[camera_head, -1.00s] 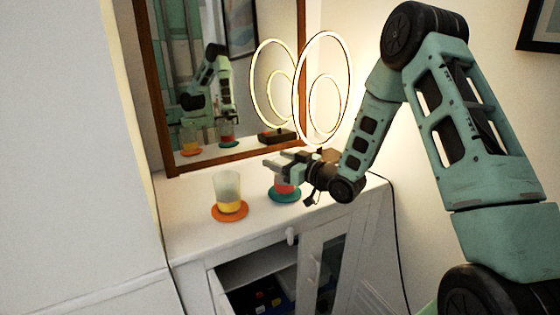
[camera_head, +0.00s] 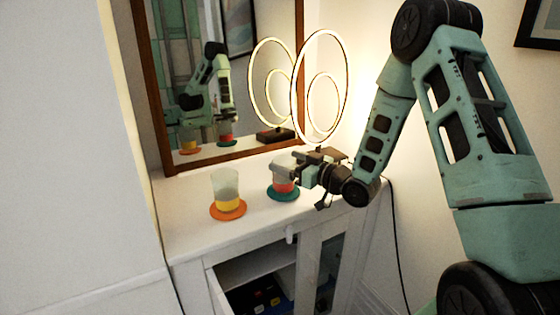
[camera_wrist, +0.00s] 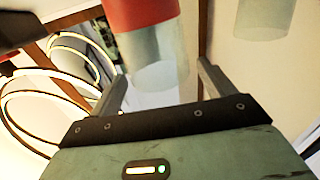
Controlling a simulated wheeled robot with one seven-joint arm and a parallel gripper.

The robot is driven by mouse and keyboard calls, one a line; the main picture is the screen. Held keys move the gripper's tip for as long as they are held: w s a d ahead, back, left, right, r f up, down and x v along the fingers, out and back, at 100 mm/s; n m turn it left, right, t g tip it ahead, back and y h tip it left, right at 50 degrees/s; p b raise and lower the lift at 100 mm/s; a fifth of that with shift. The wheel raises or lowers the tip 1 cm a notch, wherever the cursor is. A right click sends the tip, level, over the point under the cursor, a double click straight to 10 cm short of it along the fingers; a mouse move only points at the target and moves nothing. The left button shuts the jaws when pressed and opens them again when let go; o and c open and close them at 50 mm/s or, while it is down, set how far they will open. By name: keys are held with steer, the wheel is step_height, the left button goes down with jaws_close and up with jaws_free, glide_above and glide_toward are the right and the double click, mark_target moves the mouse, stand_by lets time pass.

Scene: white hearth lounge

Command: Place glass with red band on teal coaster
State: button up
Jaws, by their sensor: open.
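The glass with the red band (camera_head: 283,186) stands upright on the teal coaster (camera_head: 284,196) on top of the white cabinet. In the wrist view this glass (camera_wrist: 150,50) appears inverted, its red band at the top edge, in the gap between my finger lines. My gripper (camera_head: 296,168) is open at the right of the glass, close to its upper part. In the wrist view my gripper (camera_wrist: 161,75) shows both fingers spread. I cannot tell whether a finger touches the glass.
A glass with a yellow band (camera_head: 227,190) stands on an orange coaster (camera_head: 228,210) to the left. Behind are a ring lamp (camera_head: 320,90) and a wood-framed mirror (camera_head: 215,158).

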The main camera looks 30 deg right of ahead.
steer(key=v, duration=0.8)
steer(key=shift+b, duration=0.45)
